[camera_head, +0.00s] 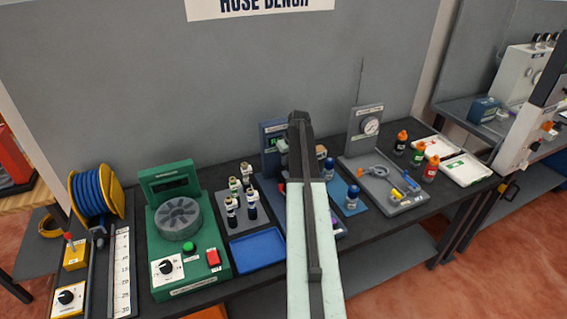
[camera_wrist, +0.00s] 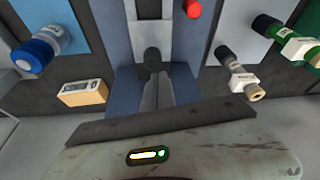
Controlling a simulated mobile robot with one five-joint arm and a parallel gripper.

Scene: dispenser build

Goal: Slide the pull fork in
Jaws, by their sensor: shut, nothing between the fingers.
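My gripper (camera_wrist: 155,78) shows in the wrist view with its grey fingers together and nothing between them. The fingers point into a blue-grey fixture (camera_wrist: 124,88). A dark round knob (camera_wrist: 152,59) sits right at the fingertips; I cannot tell whether they touch, or whether the knob belongs to the pull fork. I cannot clearly make out the pull fork in either view. In the head view, the blue station (camera_head: 270,133) at mid-bench is largely hidden behind my arm, and my fingers do not show there.
In the wrist view, a blue-capped bottle (camera_wrist: 40,52) and a small tan box (camera_wrist: 84,92) lie left of the fixture. A black-capped bottle (camera_wrist: 240,72) and green bottle (camera_wrist: 288,42) are right. In the head view, a green machine (camera_head: 185,235) and blue tray (camera_head: 257,249) stand left of my arm.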

